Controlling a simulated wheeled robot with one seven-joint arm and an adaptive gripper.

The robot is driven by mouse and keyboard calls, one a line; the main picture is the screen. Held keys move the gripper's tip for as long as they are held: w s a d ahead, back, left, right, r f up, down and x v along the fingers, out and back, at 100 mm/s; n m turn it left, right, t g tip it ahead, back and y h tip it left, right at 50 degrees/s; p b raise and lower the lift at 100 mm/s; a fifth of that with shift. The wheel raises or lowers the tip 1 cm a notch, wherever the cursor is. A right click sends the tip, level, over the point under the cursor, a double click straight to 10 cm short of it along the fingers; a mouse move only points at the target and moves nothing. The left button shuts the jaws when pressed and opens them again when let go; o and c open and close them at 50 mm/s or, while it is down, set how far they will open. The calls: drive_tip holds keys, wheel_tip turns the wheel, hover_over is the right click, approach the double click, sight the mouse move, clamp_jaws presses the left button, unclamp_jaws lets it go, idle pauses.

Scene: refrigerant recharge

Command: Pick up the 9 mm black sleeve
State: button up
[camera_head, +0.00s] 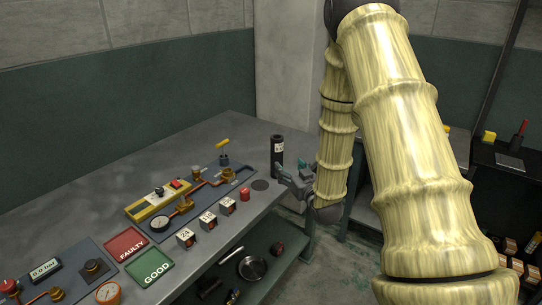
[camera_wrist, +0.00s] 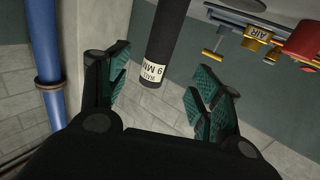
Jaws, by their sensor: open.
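The black sleeve (camera_head: 277,155) stands upright near the right end of the grey workbench, with a pale label on its side. In the wrist view the sleeve (camera_wrist: 167,38) shows between my fingers, farther out, and its label reads 9 MM. My gripper (camera_wrist: 158,88) is open, with green-padded fingers to either side of the sleeve and a gap on both sides. In the head view my gripper (camera_head: 295,174) is just right of the sleeve at the bench edge. I cannot tell how far the sleeve lies between the fingertips.
The workbench (camera_head: 215,262) carries a brass valve assembly (camera_head: 185,205), several small boxes, a red cap (camera_head: 245,194), and a red FAULTY tray (camera_head: 126,243) and green GOOD tray (camera_head: 149,267). A round dark disc (camera_head: 260,185) lies beside the sleeve. A dark shelf stands at right.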

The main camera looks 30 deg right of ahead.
sight(280, 152)
drive_tip(key=w, duration=0.2)
drive_tip(key=w+r, duration=0.1)
drive_tip(key=w, duration=0.1)
drive_tip(key=w+d+p, duration=0.1)
drive_tip(key=w, duration=0.1)
drive_tip(key=shift+w+r, duration=0.2)
drive_tip(key=shift+w+d+r+p, duration=0.15)
drive_tip(key=shift+w+p, duration=0.2)
drive_tip(key=shift+w, duration=0.15)
drive_tip(key=shift+w+d+p, duration=0.25)
drive_tip(key=shift+w+p, duration=0.05)
drive_tip(key=shift+w, duration=0.75)
drive_tip(key=shift+w+d+p, duration=0.2)
drive_tip(key=shift+w+p, duration=0.1)
drive_tip(key=shift+w, duration=0.7)
drive_tip(key=shift+c, duration=0.5)
drive_tip(key=c, duration=1)
